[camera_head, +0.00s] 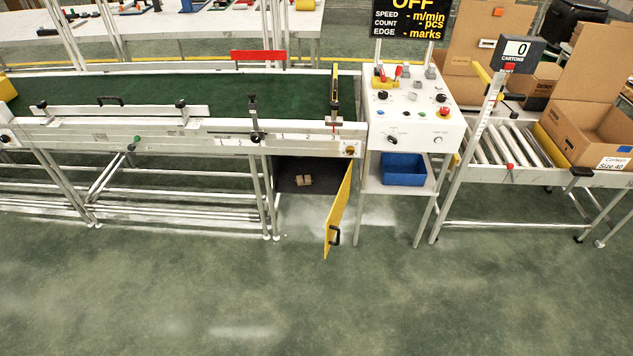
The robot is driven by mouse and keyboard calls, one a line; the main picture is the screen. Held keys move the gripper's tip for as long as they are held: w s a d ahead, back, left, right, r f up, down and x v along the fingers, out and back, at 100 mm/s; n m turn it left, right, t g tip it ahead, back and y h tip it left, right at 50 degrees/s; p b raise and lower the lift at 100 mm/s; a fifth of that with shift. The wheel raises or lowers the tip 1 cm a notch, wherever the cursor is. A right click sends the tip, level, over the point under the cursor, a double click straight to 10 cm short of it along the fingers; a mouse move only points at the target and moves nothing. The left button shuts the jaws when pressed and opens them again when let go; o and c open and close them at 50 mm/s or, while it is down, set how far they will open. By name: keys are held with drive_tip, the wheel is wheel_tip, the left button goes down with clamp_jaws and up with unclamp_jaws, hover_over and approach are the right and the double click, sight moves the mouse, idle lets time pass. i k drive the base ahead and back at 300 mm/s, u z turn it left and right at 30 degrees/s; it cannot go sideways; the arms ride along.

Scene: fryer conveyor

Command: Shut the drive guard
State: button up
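The drive guard (340,212) is a yellow hinged door with a black handle (335,236). It stands open below the right end of the green-belted conveyor, swung out toward me and seen nearly edge-on. Its hinge side appears to be at the right of the opening. The dark drive compartment (288,178) behind it is exposed, with small brown items (303,180) inside. My gripper does not show in this view.
The conveyor (200,97) runs along the left. A white control console (415,125) with a blue bin (404,170) below stands right of the guard. A roller table (500,145) with cartons (590,120) is farther right. The green floor in front is clear.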

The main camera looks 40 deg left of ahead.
sight(331, 224)
drive_tip(key=u, duration=1.1)
drive_tip(key=i, duration=1.25)
drive_tip(key=u, duration=1.05)
drive_tip(key=k, duration=0.2)
drive_tip(key=u, duration=0.45)
